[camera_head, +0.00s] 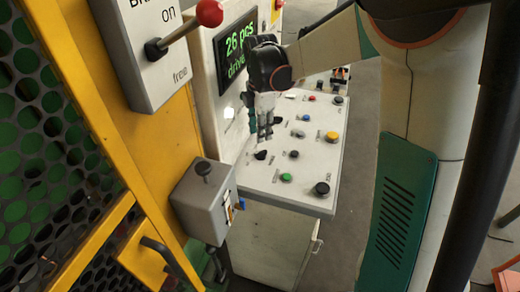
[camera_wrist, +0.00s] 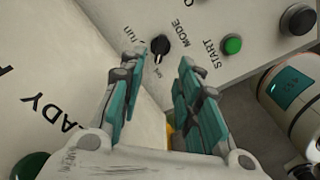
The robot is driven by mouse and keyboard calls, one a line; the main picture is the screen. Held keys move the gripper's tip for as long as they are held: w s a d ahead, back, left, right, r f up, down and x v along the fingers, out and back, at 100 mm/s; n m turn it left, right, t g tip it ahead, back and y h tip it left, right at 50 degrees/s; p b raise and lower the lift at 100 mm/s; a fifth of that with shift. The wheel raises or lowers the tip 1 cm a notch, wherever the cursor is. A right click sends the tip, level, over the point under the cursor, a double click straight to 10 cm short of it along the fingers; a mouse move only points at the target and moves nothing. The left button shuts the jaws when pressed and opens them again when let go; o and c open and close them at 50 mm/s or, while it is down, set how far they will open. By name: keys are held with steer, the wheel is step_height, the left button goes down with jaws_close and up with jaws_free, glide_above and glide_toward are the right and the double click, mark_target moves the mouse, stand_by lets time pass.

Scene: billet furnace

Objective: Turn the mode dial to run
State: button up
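The mode dial (camera_wrist: 160,45) is a small black knob on the light grey panel, with "MODE" printed to its right in the wrist view. A pale mark on it appears to point to a small label below it, away from the word "run" at its upper left. The dial (camera_head: 261,155) also shows in the head view, just below my gripper (camera_head: 261,136). In the wrist view my gripper (camera_wrist: 160,61) is open, its teal fingers apart. The dial shows in the gap just beyond the fingertips. Nothing is held, and I see no contact.
A green start button (camera_wrist: 232,45) and a larger black knob (camera_wrist: 298,20) lie to the dial's right in the wrist view. Several other buttons crowd the panel (camera_head: 258,183). A screen (camera_head: 236,50), a red-knobbed lever (camera_head: 208,14) and a grey box (camera_head: 202,205) stand nearby.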

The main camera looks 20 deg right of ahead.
mark_target(261, 152)
step_height(261, 152, down, 8)
steer(key=shift+f+b, duration=0.2)
steer(key=shift+b, duration=0.85)
jaws_close()
